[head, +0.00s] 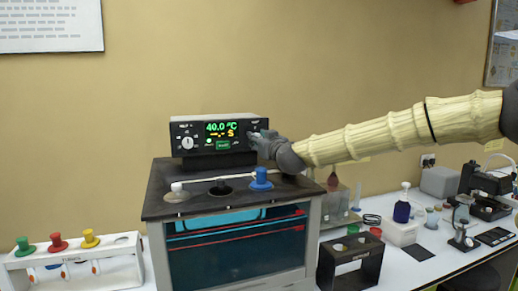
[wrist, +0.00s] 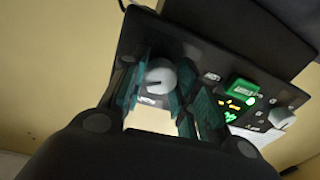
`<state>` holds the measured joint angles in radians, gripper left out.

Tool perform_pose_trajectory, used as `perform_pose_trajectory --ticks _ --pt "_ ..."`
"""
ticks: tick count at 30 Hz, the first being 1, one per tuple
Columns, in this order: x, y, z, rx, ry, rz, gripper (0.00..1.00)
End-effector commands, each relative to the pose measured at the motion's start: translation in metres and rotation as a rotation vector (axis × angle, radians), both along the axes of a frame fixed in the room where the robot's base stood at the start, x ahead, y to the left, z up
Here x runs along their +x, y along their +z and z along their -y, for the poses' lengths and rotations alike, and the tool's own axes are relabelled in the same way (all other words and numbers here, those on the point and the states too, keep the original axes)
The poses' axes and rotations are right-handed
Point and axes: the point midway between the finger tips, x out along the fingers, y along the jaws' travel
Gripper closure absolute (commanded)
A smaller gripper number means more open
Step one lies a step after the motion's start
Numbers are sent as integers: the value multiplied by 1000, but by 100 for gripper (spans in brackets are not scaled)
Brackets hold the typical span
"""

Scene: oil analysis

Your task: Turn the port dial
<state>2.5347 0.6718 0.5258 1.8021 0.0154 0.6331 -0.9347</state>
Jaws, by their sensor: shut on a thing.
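The control box (head: 218,136) is black, with a lit display reading 40.0 °C, and sits on top of the bath at the back. My gripper (head: 263,138) is at the right end of its front panel and covers the dial there in the head view. In the wrist view that dial (wrist: 160,77) is a round grey knob between the two teal-padded fingers. I take it as the port dial; its label is too small to read. My gripper is shut on it. A second dial (head: 187,143) at the left end of the panel is free, and shows at the right in the wrist view (wrist: 282,117).
The bath (head: 240,244) has a dark top with white, black and blue (head: 261,178) stoppers below the panel. A white rack (head: 75,270) with coloured stoppers stands at left. A black rack (head: 350,262), bottle (head: 402,208) and microscope (head: 478,185) stand at right.

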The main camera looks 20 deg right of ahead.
Motion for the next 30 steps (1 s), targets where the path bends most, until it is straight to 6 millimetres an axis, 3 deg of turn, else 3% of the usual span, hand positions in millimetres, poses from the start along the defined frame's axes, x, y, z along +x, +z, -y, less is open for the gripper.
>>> perform_pose_trajectory --ticks 15,16,19,30 --pt "0 0 1 69 -1 -2 94" --pt "0 0 1 69 -1 -2 66" --pt "0 0 1 69 -1 -2 48" --pt "-2 0 0 68 0 -2 47"
